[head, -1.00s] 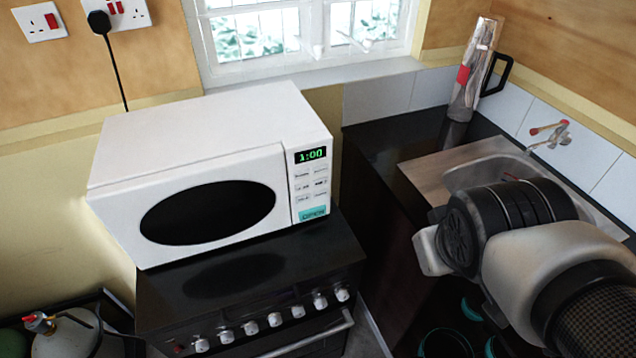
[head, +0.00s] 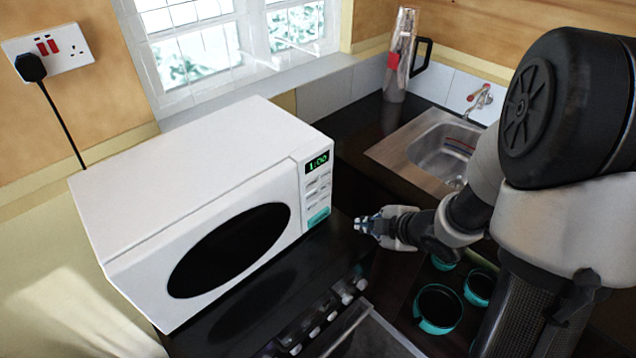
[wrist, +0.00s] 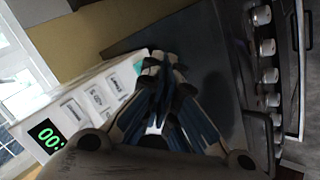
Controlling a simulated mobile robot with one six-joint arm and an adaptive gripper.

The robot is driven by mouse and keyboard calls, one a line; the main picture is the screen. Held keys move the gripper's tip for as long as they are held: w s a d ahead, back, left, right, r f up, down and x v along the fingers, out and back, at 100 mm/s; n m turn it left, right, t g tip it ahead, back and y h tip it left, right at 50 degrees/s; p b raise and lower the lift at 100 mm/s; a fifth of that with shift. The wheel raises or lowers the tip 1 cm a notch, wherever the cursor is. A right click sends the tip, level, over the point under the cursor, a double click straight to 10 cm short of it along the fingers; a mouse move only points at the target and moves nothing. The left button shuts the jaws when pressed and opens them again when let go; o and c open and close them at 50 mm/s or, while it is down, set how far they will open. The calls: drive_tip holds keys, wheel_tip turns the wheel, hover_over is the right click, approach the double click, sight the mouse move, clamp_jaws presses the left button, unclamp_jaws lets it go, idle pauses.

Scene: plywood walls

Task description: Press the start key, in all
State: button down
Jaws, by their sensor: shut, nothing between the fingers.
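A white microwave (head: 200,200) stands on the black cooker top. Its green display (head: 317,162) reads 1:00. Below the display are small pale keys (head: 318,187) and a teal key (head: 318,217) at the bottom; the lettering is too small to tell which is the start key. In the wrist view the display (wrist: 48,137) shows in part, and the keys (wrist: 97,98) run up toward the fingers, which partly cover that end. My gripper (head: 366,225) is shut and empty, to the right of the panel, low near the teal key, apparently apart from it.
The cooker (head: 300,325) has a row of knobs along its front. A metal sink (head: 445,150) and a clear bottle-like container (head: 399,55) are behind on the right. A window is behind the microwave.

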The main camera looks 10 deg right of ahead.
sight(324, 196)
drive_tip(key=shift+w, duration=0.1)
idle(0.3)
drive_tip(key=w+a, duration=0.5)
drive_tip(key=w, duration=0.2)
drive_tip(key=shift+a, duration=0.15)
idle(1.5)
drive_tip(key=shift+w+a, duration=0.2)
drive_tip(key=shift+w, duration=0.15)
